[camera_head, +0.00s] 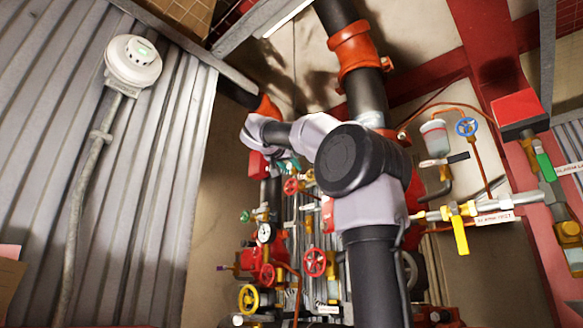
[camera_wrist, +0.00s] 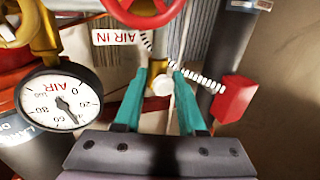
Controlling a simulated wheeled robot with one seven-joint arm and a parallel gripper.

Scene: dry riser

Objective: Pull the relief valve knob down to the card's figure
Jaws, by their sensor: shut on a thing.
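In the wrist view my gripper (camera_wrist: 160,78) has two teal fingers on either side of a small pale round knob (camera_wrist: 163,86). The fingers are shut on it, and it appears to be the relief valve knob. Spring-like coils run from beside the fingertips, one toward a red block at the right. A white AIR gauge (camera_wrist: 58,98) stands left of my gripper, its needle pointing down and slightly right in the picture. In the head view my gripper (camera_head: 288,164) is small and partly hidden behind my arm. I cannot make out the card's figure.
A red handwheel (camera_wrist: 145,8) and an AIR IN label (camera_wrist: 116,37) sit just beyond the fingertips. The red block (camera_wrist: 234,99) and a dark pipe are close on the right. In the head view, several valves and pipes crowd the riser; a yellow lever (camera_head: 460,235) is at right.

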